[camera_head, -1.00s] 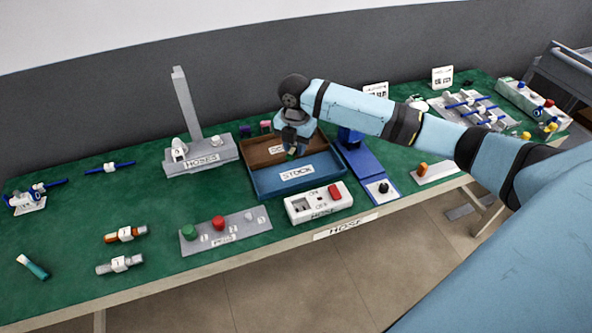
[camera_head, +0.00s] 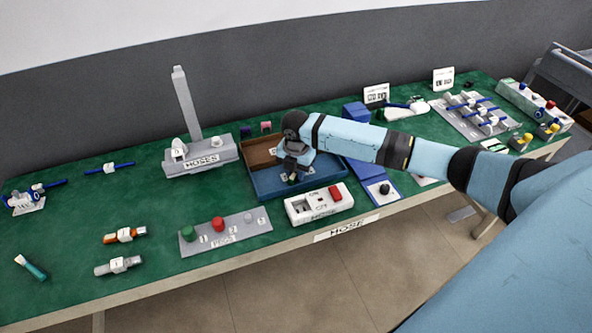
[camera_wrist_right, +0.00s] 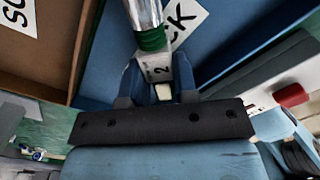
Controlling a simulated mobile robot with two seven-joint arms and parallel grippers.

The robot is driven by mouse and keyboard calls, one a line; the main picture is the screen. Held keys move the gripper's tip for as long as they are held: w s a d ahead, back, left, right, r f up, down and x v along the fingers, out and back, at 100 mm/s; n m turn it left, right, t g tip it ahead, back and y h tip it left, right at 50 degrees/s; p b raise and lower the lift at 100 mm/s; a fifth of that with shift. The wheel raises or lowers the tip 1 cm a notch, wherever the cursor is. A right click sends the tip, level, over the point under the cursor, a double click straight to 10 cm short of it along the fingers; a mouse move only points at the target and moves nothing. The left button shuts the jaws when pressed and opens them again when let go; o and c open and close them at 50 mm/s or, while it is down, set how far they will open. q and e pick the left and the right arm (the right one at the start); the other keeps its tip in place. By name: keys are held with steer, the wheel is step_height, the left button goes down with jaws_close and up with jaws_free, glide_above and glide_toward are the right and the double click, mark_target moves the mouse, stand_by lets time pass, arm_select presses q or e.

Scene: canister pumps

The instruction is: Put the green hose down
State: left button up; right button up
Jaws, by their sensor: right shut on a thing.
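My right gripper (camera_head: 291,174) is over the blue tray marked STOCK (camera_head: 268,192). In the right wrist view the gripper (camera_wrist_right: 159,90) is shut on the white tag, marked 2, of the green hose (camera_wrist_right: 151,40). The hose has a green band, and a grey, shiny part reaches up out of that view. The hose is over or within the blue tray; I cannot tell whether it touches the floor. In the head view the gripper hides most of it. My left gripper is not in view.
A brown tray (camera_head: 258,156) adjoins the blue one behind. A white box with a red switch (camera_head: 335,194) stands close in front. A grey HOSES stand (camera_head: 200,158) is to the left, and a button panel (camera_head: 226,231) is front left.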

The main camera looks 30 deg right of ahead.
steer(key=o, duration=0.9)
steer(key=shift+f, duration=0.15)
step_height(320, 180, up, 12)
steer(key=shift+r+p, duration=0.2)
steer(key=shift+p, duration=0.25)
